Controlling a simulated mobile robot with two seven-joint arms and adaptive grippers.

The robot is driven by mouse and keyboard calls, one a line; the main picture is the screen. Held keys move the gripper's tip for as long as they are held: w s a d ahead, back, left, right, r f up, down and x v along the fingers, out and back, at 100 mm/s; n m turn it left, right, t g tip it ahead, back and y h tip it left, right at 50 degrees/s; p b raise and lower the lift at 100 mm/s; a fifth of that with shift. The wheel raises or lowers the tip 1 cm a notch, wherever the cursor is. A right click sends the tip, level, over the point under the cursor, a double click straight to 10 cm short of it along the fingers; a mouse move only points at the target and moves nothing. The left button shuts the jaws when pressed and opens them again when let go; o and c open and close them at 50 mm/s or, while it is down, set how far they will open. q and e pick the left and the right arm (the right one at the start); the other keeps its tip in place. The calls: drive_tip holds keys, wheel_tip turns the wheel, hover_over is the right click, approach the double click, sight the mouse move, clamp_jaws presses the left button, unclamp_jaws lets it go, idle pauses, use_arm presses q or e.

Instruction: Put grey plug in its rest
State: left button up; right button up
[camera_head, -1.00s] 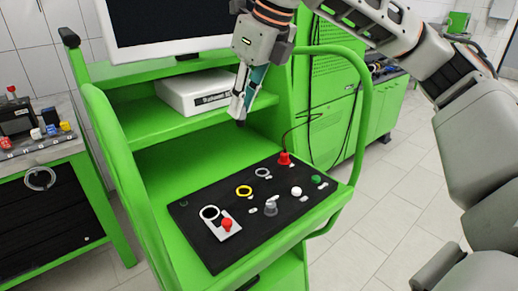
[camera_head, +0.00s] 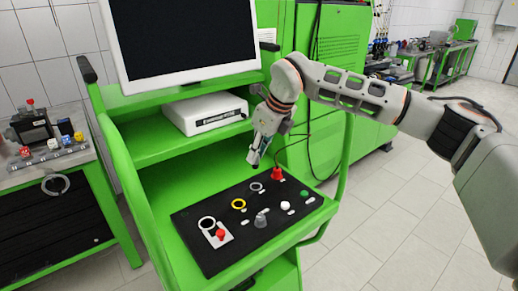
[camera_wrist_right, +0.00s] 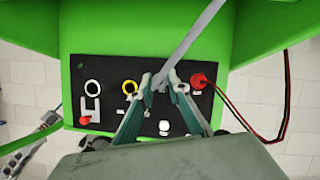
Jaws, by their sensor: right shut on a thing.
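My right gripper (camera_head: 259,155) is over the back part of the black panel (camera_head: 190,228), pointing down. In the right wrist view the fingertips of my right gripper (camera_wrist_right: 160,79) are closed together on the grey plug, which is mostly hidden between them. A grey cable-like strip (camera_wrist_right: 193,42) runs from the fingertips to the top of that view. Flat rings mark the panel: a white ring (camera_head: 207,223), a yellow ring (camera_head: 239,203) and a grey ring (camera_head: 256,187). The held plug appears above the panel, apart from it. My left gripper is not in view.
A red plug (camera_head: 277,174) with a cable stands at the panel's back right corner. A red knob (camera_head: 220,234), a grey knob (camera_head: 261,220) and a white button (camera_head: 285,206) rise from the panel. A white box (camera_head: 205,113) sits on the shelf behind.

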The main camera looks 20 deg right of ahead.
sight(257, 164)
drive_tip(key=shift+d+f+b, duration=0.1)
drive_tip(key=shift+f+b, duration=0.3)
drive_tip(key=shift+f, duration=0.5)
drive_tip(key=shift+f+b, duration=0.3)
drive_tip(key=shift+f, duration=0.45)
wheel_tip(257, 164, down, 2)
drive_tip(key=shift+f+b, duration=0.1)
drive_tip(key=shift+b, duration=0.8)
drive_tip(key=shift+f, duration=0.5)
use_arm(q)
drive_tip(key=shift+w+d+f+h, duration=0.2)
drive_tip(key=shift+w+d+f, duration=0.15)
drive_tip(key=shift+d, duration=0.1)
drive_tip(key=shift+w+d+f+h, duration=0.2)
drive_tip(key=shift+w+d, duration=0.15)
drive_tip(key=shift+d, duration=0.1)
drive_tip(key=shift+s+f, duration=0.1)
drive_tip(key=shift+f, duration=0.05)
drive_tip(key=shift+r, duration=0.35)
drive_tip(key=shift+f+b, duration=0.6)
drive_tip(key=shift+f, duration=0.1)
use_arm(e)
drive_tip(key=shift+f, duration=1.15)
